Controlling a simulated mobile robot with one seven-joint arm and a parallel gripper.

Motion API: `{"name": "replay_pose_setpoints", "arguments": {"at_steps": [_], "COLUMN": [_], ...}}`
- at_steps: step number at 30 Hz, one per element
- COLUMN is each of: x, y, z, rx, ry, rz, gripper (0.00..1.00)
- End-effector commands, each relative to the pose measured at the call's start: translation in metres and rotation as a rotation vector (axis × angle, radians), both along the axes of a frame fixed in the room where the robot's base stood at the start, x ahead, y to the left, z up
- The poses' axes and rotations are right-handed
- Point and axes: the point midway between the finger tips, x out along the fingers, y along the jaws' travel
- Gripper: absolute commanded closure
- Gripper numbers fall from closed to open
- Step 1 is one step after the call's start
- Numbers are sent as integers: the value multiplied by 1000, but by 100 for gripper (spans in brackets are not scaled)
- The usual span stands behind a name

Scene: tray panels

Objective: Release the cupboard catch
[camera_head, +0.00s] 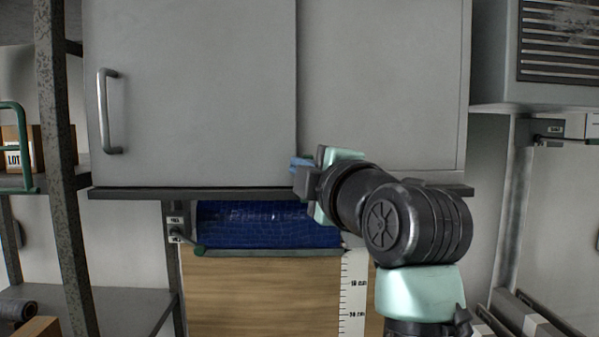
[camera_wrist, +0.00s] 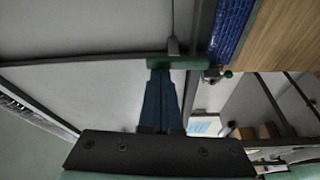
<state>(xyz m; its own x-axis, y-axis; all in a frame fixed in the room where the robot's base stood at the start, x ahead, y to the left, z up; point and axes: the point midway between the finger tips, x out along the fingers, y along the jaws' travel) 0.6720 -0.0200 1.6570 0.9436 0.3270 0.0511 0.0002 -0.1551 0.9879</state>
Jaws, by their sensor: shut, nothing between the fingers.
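The grey cupboard has a left door (camera_head: 200,90) with an upright bar handle (camera_head: 108,110), and a right panel (camera_head: 380,80) beside it. The left door looks shut. My gripper (camera_head: 300,165) is at the bottom of the seam between them, with its blue fingers together and empty. In the wrist view the fingertips (camera_wrist: 160,76) reach a green bar (camera_wrist: 180,62), probably the catch, by the seam near the cupboard's lower edge. A grey stub (camera_wrist: 173,46) stands beside it. Whether the tips touch the bar is unclear. My gripper hides it in the head view.
Below the cupboard are a blue tiled strip (camera_head: 265,222), a wooden panel (camera_head: 260,290) and a labelled lever with a green knob (camera_head: 199,250). Another lever (camera_head: 545,138) is under the vented unit at right. A speckled post (camera_head: 60,150) and shelves stand at left.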

Motion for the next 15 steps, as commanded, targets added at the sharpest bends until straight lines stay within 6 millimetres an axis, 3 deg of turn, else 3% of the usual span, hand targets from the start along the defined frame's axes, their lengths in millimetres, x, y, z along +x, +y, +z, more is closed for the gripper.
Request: {"name": "replay_pose_setpoints", "arguments": {"at_steps": [15], "x": [0], "y": [-18], "z": [-5], "rx": [334], "ry": [0], "rz": [-2], "gripper": [100]}}
